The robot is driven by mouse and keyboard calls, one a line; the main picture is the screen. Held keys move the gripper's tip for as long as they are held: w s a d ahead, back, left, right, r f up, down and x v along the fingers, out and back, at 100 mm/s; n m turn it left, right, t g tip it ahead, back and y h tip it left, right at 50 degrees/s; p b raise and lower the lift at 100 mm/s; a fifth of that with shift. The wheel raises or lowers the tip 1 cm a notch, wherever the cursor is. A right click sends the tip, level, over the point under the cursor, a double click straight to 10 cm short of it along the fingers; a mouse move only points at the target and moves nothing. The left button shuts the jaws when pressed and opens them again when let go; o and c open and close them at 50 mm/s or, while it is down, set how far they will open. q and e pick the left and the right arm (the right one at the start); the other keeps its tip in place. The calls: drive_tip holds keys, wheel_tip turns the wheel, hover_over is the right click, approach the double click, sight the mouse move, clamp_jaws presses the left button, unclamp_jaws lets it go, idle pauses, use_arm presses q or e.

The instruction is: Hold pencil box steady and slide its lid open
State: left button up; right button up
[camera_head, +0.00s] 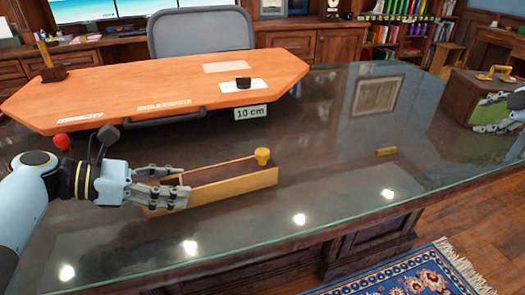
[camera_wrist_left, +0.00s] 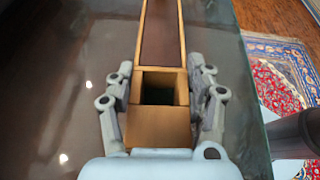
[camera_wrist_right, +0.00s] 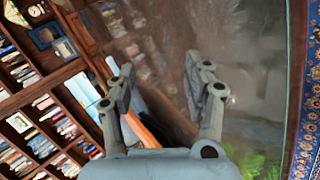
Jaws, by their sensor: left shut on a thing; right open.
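The pencil box (camera_head: 236,189) is a long, narrow wooden box lying on the glass-topped desk, left of centre in the head view. My left gripper (camera_head: 176,188) is shut on its left end. In the left wrist view the box (camera_wrist_left: 182,50) runs between the fingers, with a dark square opening between them and a dark brown panel beyond it. I cannot tell for sure which part is the lid. A yellow knob (camera_head: 262,155) stands at the box's right end. My right gripper (camera_head: 487,119) is open and empty at the far right; its fingers (camera_wrist_right: 165,85) show apart.
A brown chest (camera_head: 463,98) with a yellow handle stands beside my right gripper. A small yellow block (camera_head: 386,151) lies right of the pencil box. An orange raised board (camera_head: 150,85) lies behind the box. The glass between box and chest (camera_head: 330,165) is mostly clear.

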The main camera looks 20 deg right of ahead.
sight(263, 151)
drive_tip(key=w+a+n+t+y, duration=0.1)
drive_tip(key=a+n+t, duration=0.1)
drive_tip(key=a+n, duration=0.2)
drive_tip(key=w+a+f+n+t+y, duration=0.1)
drive_tip(key=a+n+t+y, duration=0.1)
drive_tip(key=a+n, duration=0.2)
drive_tip(key=a+n+t+y, duration=0.1)
drive_tip(key=a+n, duration=0.3)
drive_tip(key=a, duration=0.5)
drive_tip(key=shift+w+a+f+n+t+y, duration=0.25)
drive_tip(key=shift+w+f+n+t+y, duration=0.05)
drive_tip(key=shift+w+t, duration=0.1)
drive_tip(key=s+a+f+n+y, duration=0.1)
drive_tip(key=a+n+y, duration=0.2)
drive_tip(key=a+n, duration=0.3)
drive_tip(key=s+a+n+y, duration=0.1)
drive_tip(key=a+n+y, duration=0.2)
drive_tip(key=a, duration=1)
drive_tip(key=s+a+f+n+g+y, duration=0.1)
drive_tip(key=s+a+n+y, duration=0.1)
drive_tip(key=a+n, duration=0.7)
drive_tip(key=shift+a+f+y, duration=0.35)
drive_tip(key=shift+a+y, duration=0.25)
drive_tip(key=shift+a, duration=0.15)
drive_tip(key=shift+w+a, duration=0.15)
drive_tip(key=shift+a, duration=0.15)
drive_tip(key=x, duration=1.1)
drive_tip(key=shift+w+a, duration=0.15)
clamp_jaws()
drive_tip(key=shift+f, duration=0.1)
